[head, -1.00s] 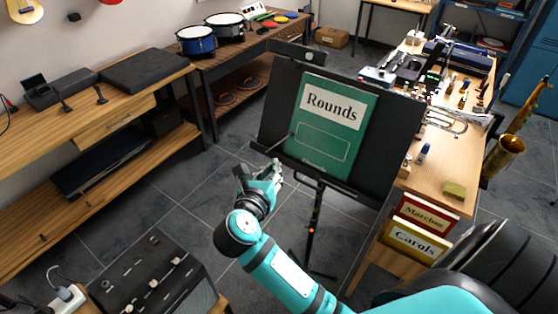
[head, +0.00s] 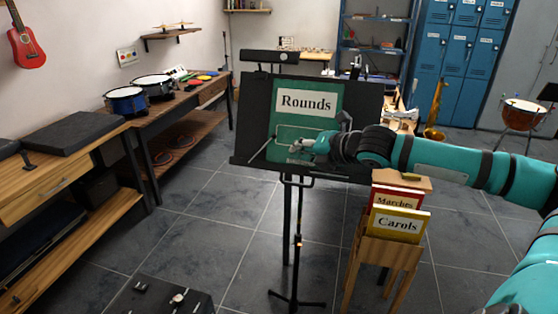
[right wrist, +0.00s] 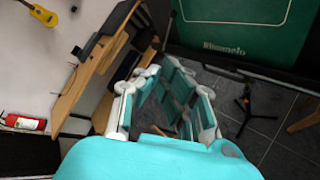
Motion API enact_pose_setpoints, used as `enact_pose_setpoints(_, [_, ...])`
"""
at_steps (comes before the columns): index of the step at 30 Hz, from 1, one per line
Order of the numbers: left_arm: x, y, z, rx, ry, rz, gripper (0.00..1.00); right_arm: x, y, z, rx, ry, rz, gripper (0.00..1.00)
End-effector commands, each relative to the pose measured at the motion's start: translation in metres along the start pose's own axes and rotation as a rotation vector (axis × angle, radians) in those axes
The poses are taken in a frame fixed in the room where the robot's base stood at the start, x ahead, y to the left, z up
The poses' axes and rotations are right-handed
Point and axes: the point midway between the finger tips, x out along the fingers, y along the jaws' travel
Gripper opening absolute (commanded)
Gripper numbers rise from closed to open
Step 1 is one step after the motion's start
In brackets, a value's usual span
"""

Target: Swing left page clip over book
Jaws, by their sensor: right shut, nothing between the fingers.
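The green book "Rounds" (head: 308,117) stands upright on the black music stand (head: 361,117). Its lower part also shows in the right wrist view (right wrist: 250,38). The left page clip (head: 260,151), a thin dark rod, slants up and right from the stand's lower left ledge, its tip near the book's lower left edge. My right gripper (head: 296,145) is in front of the book's lower half, right of the clip and apart from it. Its fingers (right wrist: 160,70) are shut and empty. The right page clip cannot be made out behind my arm. My left gripper is out of view.
The books "Marches" (head: 396,196) and "Carols" (head: 398,225) sit on a wooden stand below my right arm. A wooden bench with drums (head: 126,101) is at the left.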

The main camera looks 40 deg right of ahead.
Motion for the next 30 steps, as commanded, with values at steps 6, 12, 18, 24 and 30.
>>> enact_pose_setpoints(6, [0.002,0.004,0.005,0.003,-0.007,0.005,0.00,-0.005,0.008,0.008,0.058,0.004,0.015,0.00])
enact_pose_setpoints(12, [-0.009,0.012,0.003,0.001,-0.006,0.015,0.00,0.006,0.009,0.011,0.062,0.000,0.017,0.00])
enact_pose_setpoints(18, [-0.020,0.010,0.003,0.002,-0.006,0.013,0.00,0.028,0.011,0.008,0.060,0.006,0.017,0.00])
enact_pose_setpoints(24, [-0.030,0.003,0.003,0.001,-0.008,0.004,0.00,0.063,0.012,0.007,0.059,0.008,0.016,0.00])
enact_pose_setpoints(30, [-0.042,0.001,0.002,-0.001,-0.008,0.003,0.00,0.099,0.012,0.013,0.055,0.005,0.012,0.00])
